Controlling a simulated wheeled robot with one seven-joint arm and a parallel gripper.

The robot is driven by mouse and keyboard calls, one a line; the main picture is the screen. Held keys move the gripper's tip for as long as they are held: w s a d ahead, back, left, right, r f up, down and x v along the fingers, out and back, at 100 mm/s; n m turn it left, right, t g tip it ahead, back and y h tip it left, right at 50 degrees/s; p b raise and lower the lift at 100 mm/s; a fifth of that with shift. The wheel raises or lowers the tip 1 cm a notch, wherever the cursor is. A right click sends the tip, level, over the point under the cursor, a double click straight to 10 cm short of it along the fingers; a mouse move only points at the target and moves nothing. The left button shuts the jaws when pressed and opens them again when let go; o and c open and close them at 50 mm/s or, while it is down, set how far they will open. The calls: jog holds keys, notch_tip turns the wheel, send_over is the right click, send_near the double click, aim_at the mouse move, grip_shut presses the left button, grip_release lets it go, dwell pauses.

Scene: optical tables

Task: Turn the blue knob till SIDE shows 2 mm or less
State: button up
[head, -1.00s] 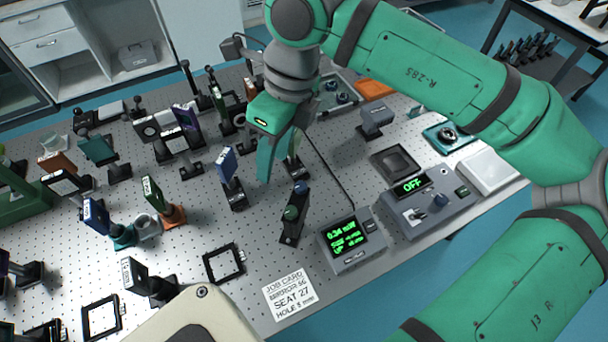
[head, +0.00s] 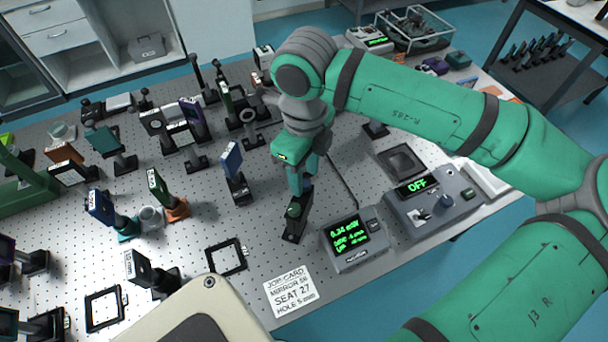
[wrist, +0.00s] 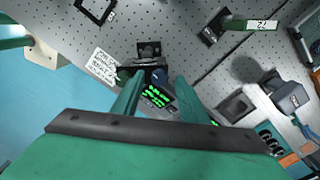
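The black two-knob mount (head: 292,232) stands on the perforated table, its green knob (head: 294,211) in plain sight. My gripper (head: 302,186) is over the rear end of this mount and hides the blue knob in the head view. In the wrist view the blue knob (wrist: 158,75) shows between the tips of my two spread fingers (wrist: 158,92). The gripper looks open; contact with the knob cannot be told. The readout box (head: 352,240) beside the mount has green text, with a top line like 0.34 mW. Its smaller SIDE and UP lines are too blurred to read.
A control box (head: 432,208) showing OFF stands right of the readout. A job card (head: 289,291) lies in front. A blue plate on a post (head: 232,165) stands left of my gripper. An empty black frame (head: 226,257) lies left of the mount.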

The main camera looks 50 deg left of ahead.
jog(key=shift+f, duration=0.75)
jog(key=shift+c, duration=0.5)
grip_shut()
jog(key=shift+n, duration=0.4)
jog(key=n, duration=0.4)
jog(key=shift+n, duration=0.4)
jog(key=n, duration=0.5)
jog(key=shift+s+r, duration=0.1)
